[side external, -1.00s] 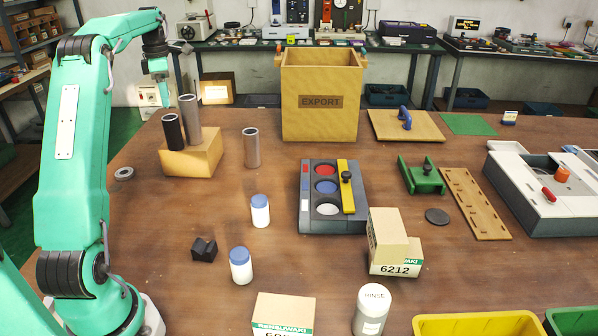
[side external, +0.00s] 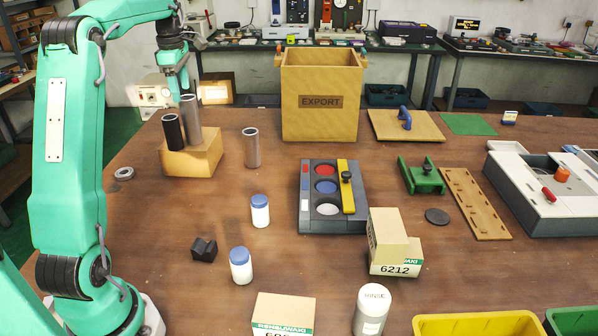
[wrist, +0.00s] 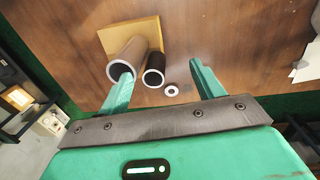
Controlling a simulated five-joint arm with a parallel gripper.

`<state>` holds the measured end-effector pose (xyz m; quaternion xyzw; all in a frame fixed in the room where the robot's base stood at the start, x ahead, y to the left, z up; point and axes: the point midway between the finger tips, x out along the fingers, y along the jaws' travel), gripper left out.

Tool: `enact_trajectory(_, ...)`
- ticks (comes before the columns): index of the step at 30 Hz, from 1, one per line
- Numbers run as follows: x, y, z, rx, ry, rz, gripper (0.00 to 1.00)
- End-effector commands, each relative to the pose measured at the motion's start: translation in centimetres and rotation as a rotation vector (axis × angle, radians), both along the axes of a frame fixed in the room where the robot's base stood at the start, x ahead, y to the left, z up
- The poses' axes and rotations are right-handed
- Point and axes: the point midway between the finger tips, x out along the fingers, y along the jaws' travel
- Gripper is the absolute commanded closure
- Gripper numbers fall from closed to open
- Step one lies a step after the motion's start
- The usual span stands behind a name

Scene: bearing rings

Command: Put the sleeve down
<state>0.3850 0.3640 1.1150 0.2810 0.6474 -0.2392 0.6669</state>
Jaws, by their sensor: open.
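A tall grey sleeve (side external: 190,120) stands on a tan block (side external: 205,160) at the left of the table, beside a shorter black sleeve (side external: 172,130). Another grey sleeve (side external: 251,148) stands upright on the table to the right of the block. My gripper (side external: 183,84) is open and empty, high by the top of the tall grey sleeve. In the wrist view my gripper (wrist: 162,72) has its fingers spread. The left finger overlaps the rim of the grey sleeve (wrist: 122,70); I cannot tell whether they touch. The black sleeve (wrist: 154,74) shows between the fingers.
A small metal ring (side external: 124,173) lies left of the block. White bottles with blue lids (side external: 260,212), a black V-shaped block (side external: 204,249) and a grey tray with round wells (side external: 310,222) stand nearer. The EXPORT box (side external: 320,120) is behind. Table around the standing sleeve is clear.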

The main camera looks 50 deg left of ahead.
Motion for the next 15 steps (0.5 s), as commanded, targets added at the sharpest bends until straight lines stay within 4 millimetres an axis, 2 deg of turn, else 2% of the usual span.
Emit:
enact_trajectory(1, 0.2, -1.9, 0.8, 0.013, -0.009, -0.081, 0.34)
enact_trajectory(8, 0.3, -9.4, 2.9, 0.078, -0.044, -0.452, 0.34)
enact_trajectory(15, -1.3, -16.8, 3.9, 0.154, -0.076, -0.836, 0.34)
